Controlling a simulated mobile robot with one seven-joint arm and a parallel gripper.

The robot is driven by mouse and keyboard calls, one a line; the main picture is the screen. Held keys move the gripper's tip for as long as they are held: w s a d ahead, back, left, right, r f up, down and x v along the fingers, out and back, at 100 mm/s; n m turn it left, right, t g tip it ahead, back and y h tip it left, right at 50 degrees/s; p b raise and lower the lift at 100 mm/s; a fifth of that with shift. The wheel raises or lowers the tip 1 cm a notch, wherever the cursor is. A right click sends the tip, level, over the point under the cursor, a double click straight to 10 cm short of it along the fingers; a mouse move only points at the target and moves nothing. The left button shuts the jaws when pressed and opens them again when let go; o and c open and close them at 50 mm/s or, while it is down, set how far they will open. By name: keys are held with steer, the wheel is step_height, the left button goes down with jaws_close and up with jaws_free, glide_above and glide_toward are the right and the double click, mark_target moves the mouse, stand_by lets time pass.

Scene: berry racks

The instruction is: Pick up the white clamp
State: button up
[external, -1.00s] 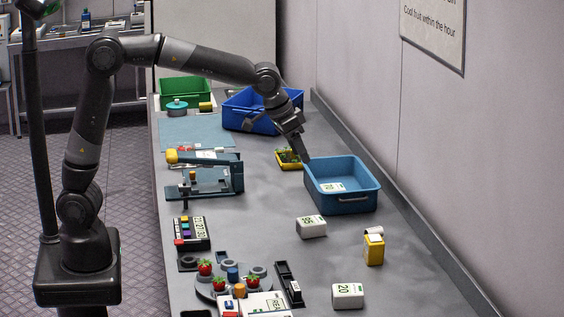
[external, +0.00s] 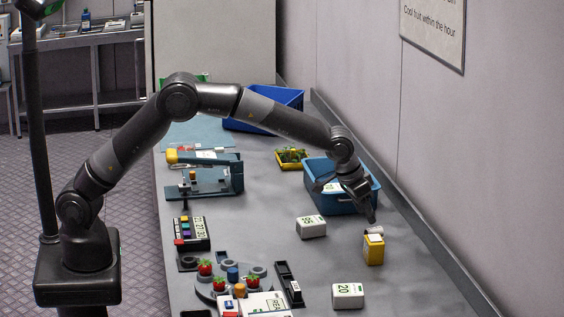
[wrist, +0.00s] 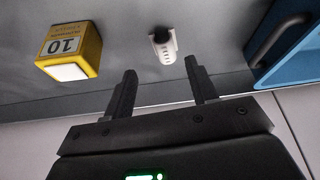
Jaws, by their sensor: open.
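A small white piece with a dark end (wrist: 164,46) lies on the bench in the wrist view, and it may be the white clamp. My gripper (external: 371,216) is above and close to that piece, pointing down. In the wrist view my gripper (wrist: 160,72) is open and empty, with the white piece ahead of the gap between its fingers and apart from them.
The yellow block marked 10 (wrist: 72,46) stands close beside the white piece; it also shows in the external view (external: 374,251). The blue bin (external: 345,207) is just behind my gripper. White blocks (external: 311,227) (external: 347,296) stand nearby. The wall runs along the right.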

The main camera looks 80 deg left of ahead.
steer(key=x, duration=0.7)
steer(key=shift+w+a, duration=0.1)
steer(key=shift+a, duration=0.3)
steer(key=shift+c, duration=0.2)
steer(key=c, duration=0.8)
steer(key=shift+r, duration=0.15)
steer(key=shift+c, duration=0.2)
